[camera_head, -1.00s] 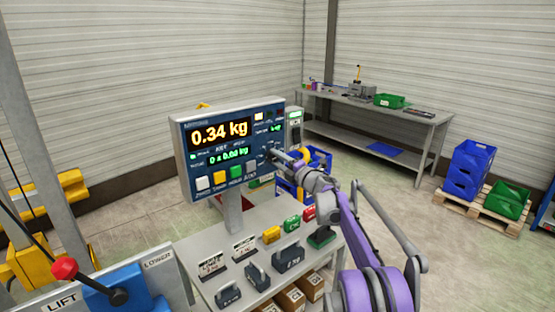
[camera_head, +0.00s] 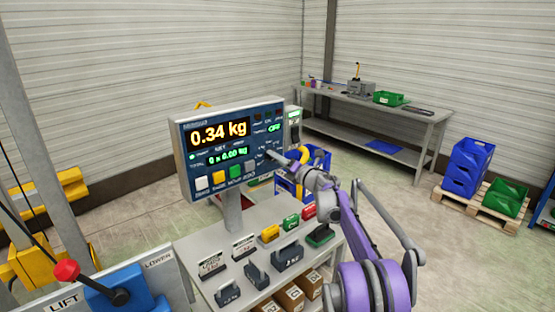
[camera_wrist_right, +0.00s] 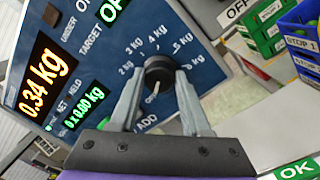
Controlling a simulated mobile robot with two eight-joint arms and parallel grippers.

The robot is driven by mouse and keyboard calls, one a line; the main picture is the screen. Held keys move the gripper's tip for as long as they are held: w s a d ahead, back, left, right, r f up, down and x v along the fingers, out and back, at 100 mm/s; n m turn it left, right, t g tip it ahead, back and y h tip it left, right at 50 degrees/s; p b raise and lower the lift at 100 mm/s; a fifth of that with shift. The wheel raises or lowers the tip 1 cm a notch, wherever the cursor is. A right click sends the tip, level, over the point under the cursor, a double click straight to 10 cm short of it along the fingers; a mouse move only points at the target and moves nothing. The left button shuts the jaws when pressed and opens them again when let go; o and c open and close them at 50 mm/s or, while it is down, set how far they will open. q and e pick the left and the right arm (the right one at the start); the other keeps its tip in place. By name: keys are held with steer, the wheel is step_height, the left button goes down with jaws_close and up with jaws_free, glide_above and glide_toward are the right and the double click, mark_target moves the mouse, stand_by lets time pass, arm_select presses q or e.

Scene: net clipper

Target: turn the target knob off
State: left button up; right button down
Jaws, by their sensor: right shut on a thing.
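The target knob (camera_wrist_right: 158,72) is a round black dial on the blue panel of the scale's indicator (camera_head: 182,150). Kilogram marks ring it, and its white pointer line lies toward the OFF mark in the right wrist view. My right gripper (camera_wrist_right: 157,88) is shut on the knob, with one grey finger on each side. In the head view, the right gripper (camera_head: 277,156) reaches the panel's right side and hides most of the knob. The small target readout (camera_head: 274,127) shows green OFF. The main display (camera_head: 218,133) reads 0.34 kg. My left gripper is not in view.
A row of coloured buttons (camera_head: 235,172) lies below the display, close to the knob. Weights (camera_head: 289,256) and small coloured blocks stand on the grey table (camera_head: 205,245) below.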

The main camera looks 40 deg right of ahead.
steer(key=shift+w+r, duration=0.1)
steer(key=shift+r, duration=0.05)
steer(key=c, duration=0.6)
jaws_free()
steer(key=shift+a, duration=0.1)
steer(key=shift+o, duration=1.1)
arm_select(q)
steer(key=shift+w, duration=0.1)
arm_select(e)
steer(key=shift+w, duration=0.15)
steer(key=shift+f, duration=0.2)
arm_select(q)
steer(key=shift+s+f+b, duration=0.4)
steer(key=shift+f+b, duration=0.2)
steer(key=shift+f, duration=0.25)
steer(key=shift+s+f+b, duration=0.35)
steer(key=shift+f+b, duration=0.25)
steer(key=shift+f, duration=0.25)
arm_select(e)
steer(key=s+d, duration=0.1)
steer(key=s, duration=0.9)
steer(key=shift+s+f, duration=0.3)
steer(key=shift+s, duration=0.1)
